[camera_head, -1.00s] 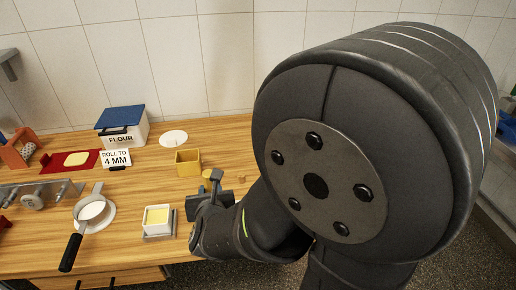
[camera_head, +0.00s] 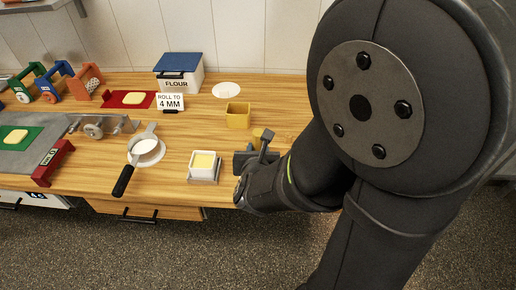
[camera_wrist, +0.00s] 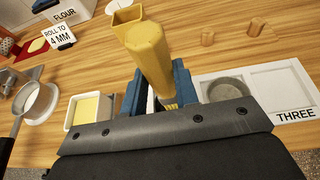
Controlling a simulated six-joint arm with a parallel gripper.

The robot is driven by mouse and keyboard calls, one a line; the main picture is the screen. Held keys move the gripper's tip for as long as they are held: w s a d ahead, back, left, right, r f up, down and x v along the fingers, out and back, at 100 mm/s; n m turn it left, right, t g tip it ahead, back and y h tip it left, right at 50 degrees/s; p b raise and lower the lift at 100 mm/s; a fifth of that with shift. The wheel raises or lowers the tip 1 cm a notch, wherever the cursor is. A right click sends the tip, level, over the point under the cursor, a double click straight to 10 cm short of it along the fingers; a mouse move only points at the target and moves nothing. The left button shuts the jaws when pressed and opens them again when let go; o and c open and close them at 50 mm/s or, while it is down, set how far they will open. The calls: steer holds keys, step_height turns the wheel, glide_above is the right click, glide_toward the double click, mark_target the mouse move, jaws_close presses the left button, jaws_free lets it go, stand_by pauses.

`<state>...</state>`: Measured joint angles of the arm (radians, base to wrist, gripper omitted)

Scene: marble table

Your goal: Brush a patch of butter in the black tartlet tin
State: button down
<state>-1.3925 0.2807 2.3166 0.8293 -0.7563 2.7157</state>
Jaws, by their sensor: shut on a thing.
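My gripper (camera_wrist: 166,92) is shut on a yellow-handled brush (camera_wrist: 147,48) in the wrist view; its lower end is mostly hidden between the fingers and behind the gripper body. In the head view my gripper (camera_head: 257,151) is low at the table's front, right of the butter dish. The white butter dish (camera_wrist: 72,126) holds yellow butter (camera_wrist: 88,109), and the butter also shows in the head view (camera_head: 204,161). A round dark grey tin (camera_wrist: 226,89) sits in the left square of a white tray marked THREE (camera_wrist: 284,84), right of my gripper. I cannot tell whether it is the black tartlet tin.
An open yellow box (camera_head: 238,115) stands behind the gripper. A sieve (camera_head: 147,150) with a black handle lies left of the butter. A flour bin (camera_head: 179,74), a ROLL TO 4 MM card (camera_head: 170,102) and a white disc (camera_head: 226,90) are farther back.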

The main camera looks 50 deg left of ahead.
steer(key=shift+f, duration=0.65)
stand_by(0.5)
steer(key=shift+s+d, duration=0.25)
steer(key=shift+w+a+r, duration=0.15)
steer(key=shift+w+a, duration=0.35)
steer(key=shift+s+d, duration=0.5)
